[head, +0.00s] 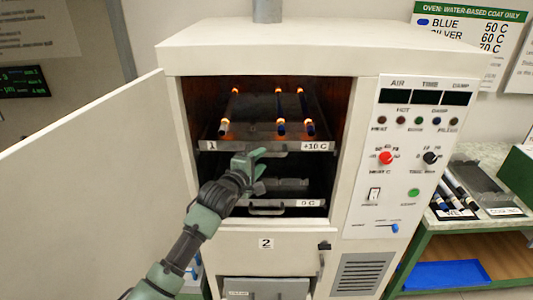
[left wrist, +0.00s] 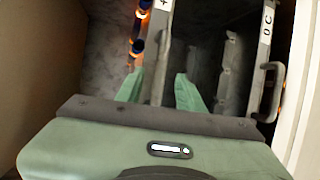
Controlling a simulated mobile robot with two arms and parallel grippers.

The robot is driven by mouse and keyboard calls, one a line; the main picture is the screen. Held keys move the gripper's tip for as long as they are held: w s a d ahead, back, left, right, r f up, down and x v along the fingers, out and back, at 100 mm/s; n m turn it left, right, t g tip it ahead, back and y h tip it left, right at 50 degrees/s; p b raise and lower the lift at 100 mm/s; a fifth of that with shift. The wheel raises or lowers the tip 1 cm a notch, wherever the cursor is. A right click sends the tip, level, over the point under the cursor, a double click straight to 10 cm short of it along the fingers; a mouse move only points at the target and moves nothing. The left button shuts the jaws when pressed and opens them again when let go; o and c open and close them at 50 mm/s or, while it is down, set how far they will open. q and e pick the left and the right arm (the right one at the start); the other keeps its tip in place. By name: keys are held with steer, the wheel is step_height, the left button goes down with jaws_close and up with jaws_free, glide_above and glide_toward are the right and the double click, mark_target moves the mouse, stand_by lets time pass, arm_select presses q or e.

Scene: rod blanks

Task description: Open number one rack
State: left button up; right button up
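The number one rack (head: 265,146) is the upper rack in the open oven, with "1" and "+10 C" on its front strip. Several rods with glowing ends (head: 281,110) lie on it. My left gripper (head: 255,162) is just below and in front of this strip, left of its middle. In the left wrist view, the rack's front edge (left wrist: 158,55) runs between my two fingers, which stand apart with gaps on both sides. Contact with the rack cannot be made out. My right gripper is not in view.
The oven door (head: 85,185) stands swung open at left. A lower rack marked "0 C" (head: 310,203) with a handle (left wrist: 268,92) sits below. A control panel (head: 405,150) is at right.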

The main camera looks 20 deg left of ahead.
mark_target(265, 156)
arm_select(q)
steer(key=shift+p+x, duration=0.45)
steer(key=shift+x, duration=2.3)
steer(key=shift+a, duration=0.1)
jaws_close()
